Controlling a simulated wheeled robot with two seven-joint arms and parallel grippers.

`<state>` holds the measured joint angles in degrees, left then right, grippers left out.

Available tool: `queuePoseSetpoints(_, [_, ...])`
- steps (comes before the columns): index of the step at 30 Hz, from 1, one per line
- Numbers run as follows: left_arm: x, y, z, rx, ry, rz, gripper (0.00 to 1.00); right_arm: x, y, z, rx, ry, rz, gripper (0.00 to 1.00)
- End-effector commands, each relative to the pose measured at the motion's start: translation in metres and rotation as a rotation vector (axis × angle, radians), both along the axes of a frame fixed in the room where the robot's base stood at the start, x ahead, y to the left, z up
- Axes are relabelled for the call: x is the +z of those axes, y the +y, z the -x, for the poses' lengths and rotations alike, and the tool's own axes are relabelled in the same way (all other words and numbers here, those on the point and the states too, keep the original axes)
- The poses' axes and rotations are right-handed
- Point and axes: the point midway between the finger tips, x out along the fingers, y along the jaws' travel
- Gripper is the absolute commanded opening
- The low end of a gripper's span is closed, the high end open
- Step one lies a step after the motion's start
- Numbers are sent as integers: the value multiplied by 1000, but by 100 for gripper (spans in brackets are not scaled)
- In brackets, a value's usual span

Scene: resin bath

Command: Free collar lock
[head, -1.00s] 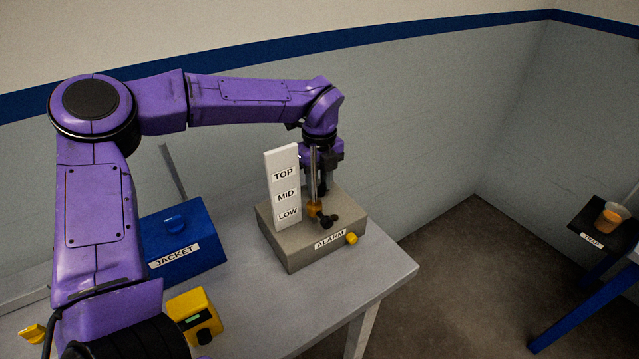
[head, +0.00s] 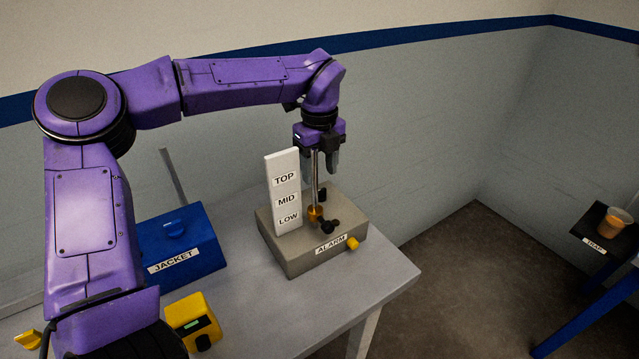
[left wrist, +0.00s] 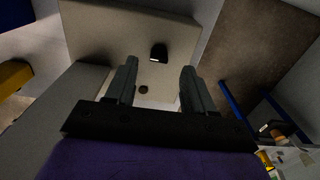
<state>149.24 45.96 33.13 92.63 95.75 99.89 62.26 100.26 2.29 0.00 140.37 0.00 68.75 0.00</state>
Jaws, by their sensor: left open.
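A grey box labelled ALARM (head: 290,258) stands on the table with a thin upright metal rod (head: 314,178). A yellow collar (head: 315,213) sits low on the rod, beside the LOW mark of a white plate (head: 283,165) marked TOP, MID and LOW. My right gripper is not in view.
A yellow knob (head: 352,243) is on the box front. A blue JACKET box (head: 180,250) and a yellow device (head: 193,320) stand to the left. The table (head: 380,275) is bare at its right front. A cup (head: 613,220) is on a dark shelf at far right.

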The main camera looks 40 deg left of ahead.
Motion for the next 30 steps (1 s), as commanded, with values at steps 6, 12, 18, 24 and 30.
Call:
queuePoseSetpoints(6, [43,1,-1,1,-4,-1,53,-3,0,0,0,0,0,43])
queuePoseSetpoints(12, [54,0,0,0,0,0,53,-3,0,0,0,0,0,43])
queuePoseSetpoints(18, [54,0,0,0,0,0,53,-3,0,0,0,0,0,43])
queuePoseSetpoints(24, [36,1,0,-1,3,1,53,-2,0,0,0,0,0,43])
queuePoseSetpoints(30, [-10,0,1,-3,8,1,53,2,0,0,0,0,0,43])
